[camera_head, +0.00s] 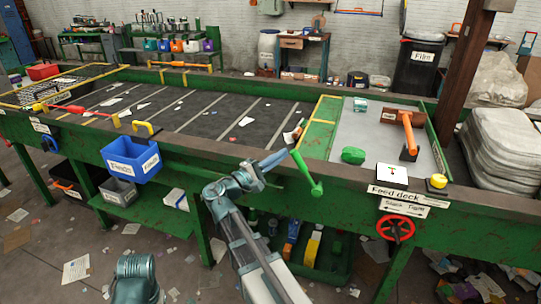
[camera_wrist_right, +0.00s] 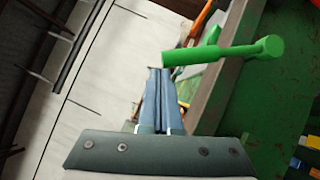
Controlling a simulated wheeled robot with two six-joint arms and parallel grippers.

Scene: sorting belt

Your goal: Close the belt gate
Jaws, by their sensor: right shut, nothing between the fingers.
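A green lever (camera_head: 306,172) with a round knob end leans over the belt's near edge, beside the green and yellow frame (camera_head: 322,125) between belt and feed deck. In the right wrist view the lever (camera_wrist_right: 225,50) lies just beyond and right of the fingertips. My right gripper (camera_head: 286,154) is shut and empty, its fingertips close to the lever's upper part. I cannot tell whether they touch. No panel plainly marked as the gate shows, so I cannot tell its position. My left gripper is out of view.
The dark belt (camera_head: 205,115) carries scattered scraps. A blue bin (camera_head: 130,160) hangs on its near side. On the feed deck (camera_head: 345,125) are a green lump (camera_head: 353,155) and an orange hammer-like thing (camera_head: 408,130). A red wheel (camera_head: 396,228) and a yellow button (camera_head: 438,181) are at right.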

